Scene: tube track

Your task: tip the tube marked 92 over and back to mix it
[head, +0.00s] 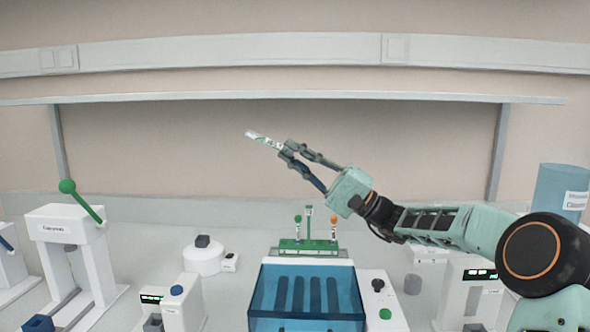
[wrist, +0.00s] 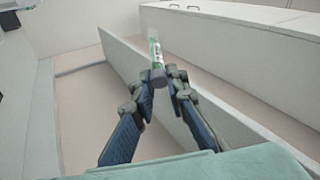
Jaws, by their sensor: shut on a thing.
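A slim clear tube (head: 262,139) with a white and green label is held high above the bench, in front of the back wall. It lies well over on its side, sloping down to the right toward my gripper. My gripper (head: 284,149) is shut on the tube near its lower right end. The tube also shows in the wrist view (wrist: 154,50), with a dark grey end (wrist: 158,76) between the fingertips (wrist: 162,80). Its number is too small to read. A green rack (head: 308,246) on the bench holds a green-topped tube (head: 298,227) and an orange-topped tube (head: 334,229).
A blue see-through box (head: 306,297) stands in front of the rack. A white press with a green-knobbed lever (head: 68,186) stands left, and a device with a green display (head: 466,290) right. A shelf (head: 290,96) runs along the wall. Air around the held tube looks clear.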

